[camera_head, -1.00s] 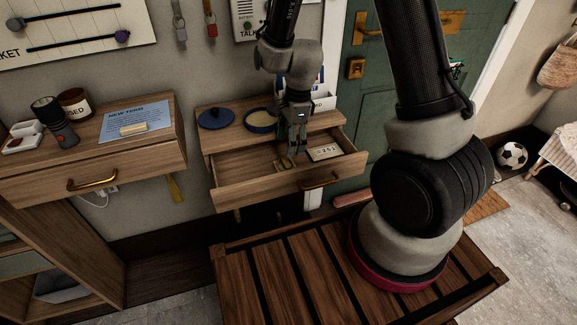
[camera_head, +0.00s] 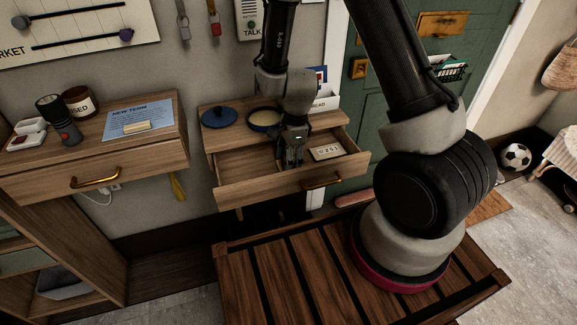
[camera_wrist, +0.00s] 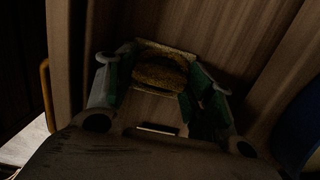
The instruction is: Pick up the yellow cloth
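A yellow-brown, textured, folded-looking thing (camera_wrist: 160,73) shows in the dark wrist view, on the wooden drawer floor. It looks like the yellow cloth, but the dim light makes this uncertain. My gripper (camera_head: 292,160) is down inside the open middle drawer (camera_head: 262,187). In the wrist view my gripper (camera_wrist: 160,65) has its fingers apart, one on each side of the yellow-brown thing. I cannot tell whether they touch it. In the head view the gripper hides the thing.
A white card with figures (camera_head: 325,151) lies in the drawer to the right of my gripper. A blue lid (camera_head: 219,117) and a round blue dish (camera_head: 264,120) stand on top behind. A narrow yellow thing (camera_head: 178,186) hangs below the left drawer. The slatted bench (camera_head: 300,285) is bare in front.

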